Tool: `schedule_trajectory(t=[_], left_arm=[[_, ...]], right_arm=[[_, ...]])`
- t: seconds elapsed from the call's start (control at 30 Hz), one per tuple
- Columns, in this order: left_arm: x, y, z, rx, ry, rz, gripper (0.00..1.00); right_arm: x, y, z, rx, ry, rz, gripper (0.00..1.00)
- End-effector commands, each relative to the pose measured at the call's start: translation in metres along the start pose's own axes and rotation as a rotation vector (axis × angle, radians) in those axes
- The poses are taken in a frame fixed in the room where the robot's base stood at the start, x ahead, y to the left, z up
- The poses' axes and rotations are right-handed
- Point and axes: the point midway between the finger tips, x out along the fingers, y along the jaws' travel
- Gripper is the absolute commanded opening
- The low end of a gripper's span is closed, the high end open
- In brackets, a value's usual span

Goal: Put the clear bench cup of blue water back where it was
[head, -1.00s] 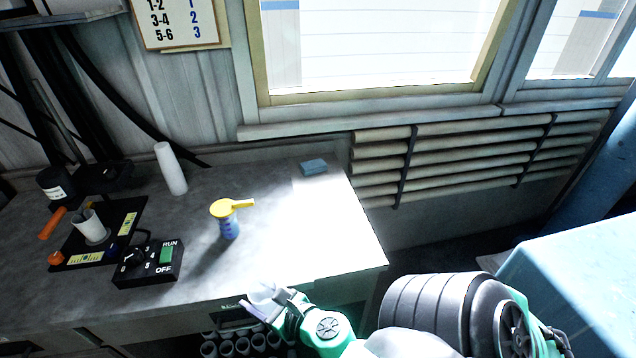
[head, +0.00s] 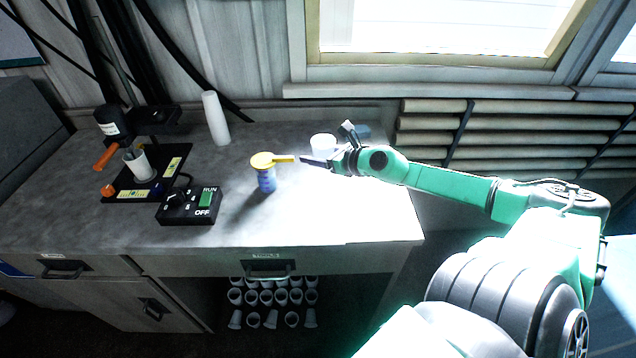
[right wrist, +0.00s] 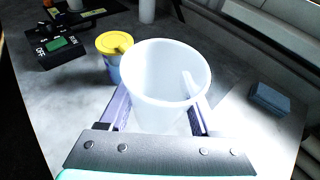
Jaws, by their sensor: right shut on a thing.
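A translucent whitish cup (head: 323,145) is held upright between the fingers of my right gripper (head: 331,149), over the right part of the bench. In the right wrist view the cup (right wrist: 160,75) stands between the two fingers, its open mouth facing up. Its inside looks pale and I see no blue water in it. A pale streak shows on its inner wall. I cannot tell whether its base touches the bench. My left gripper is not in view.
A white cylinder (head: 216,118), a RUN/OFF control box (head: 190,206) and a stirrer stand (head: 146,178) are further left. The bench front (head: 330,225) is clear.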

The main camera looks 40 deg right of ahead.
Motion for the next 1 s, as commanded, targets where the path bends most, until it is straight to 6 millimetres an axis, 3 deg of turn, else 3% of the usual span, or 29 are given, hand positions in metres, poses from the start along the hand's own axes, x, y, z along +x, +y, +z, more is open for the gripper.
schedule_trajectory(t=[0.03, 0.07, 0.4, 0.77, 0.8, 0.83, 0.87, 1.0], left_arm=[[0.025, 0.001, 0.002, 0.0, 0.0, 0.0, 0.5], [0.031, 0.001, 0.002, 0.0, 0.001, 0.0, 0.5], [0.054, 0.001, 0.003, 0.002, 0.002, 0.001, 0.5], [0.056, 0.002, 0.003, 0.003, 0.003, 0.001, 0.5], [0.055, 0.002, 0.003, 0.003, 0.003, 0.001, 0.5], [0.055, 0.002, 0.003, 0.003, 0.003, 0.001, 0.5], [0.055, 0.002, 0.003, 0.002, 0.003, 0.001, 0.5], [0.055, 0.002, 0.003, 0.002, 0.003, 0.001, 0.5]], right_arm=[[0.011, 0.001, -0.026, 0.003, -0.005, -0.001, 0.05], [0.015, 0.001, -0.035, 0.004, -0.005, -0.001, 0.05], [0.039, 0.003, -0.092, 0.006, -0.004, -0.002, 0.05], [0.043, 0.004, -0.102, -0.002, -0.001, 0.001, 0.05], [0.042, 0.004, -0.102, -0.002, 0.0, 0.001, 0.79], [0.042, 0.004, -0.102, -0.002, 0.0, 0.001, 0.91], [0.042, 0.004, -0.101, -0.002, 0.0, 0.001, 0.94], [0.042, 0.004, -0.101, -0.002, 0.0, 0.001, 0.94]])
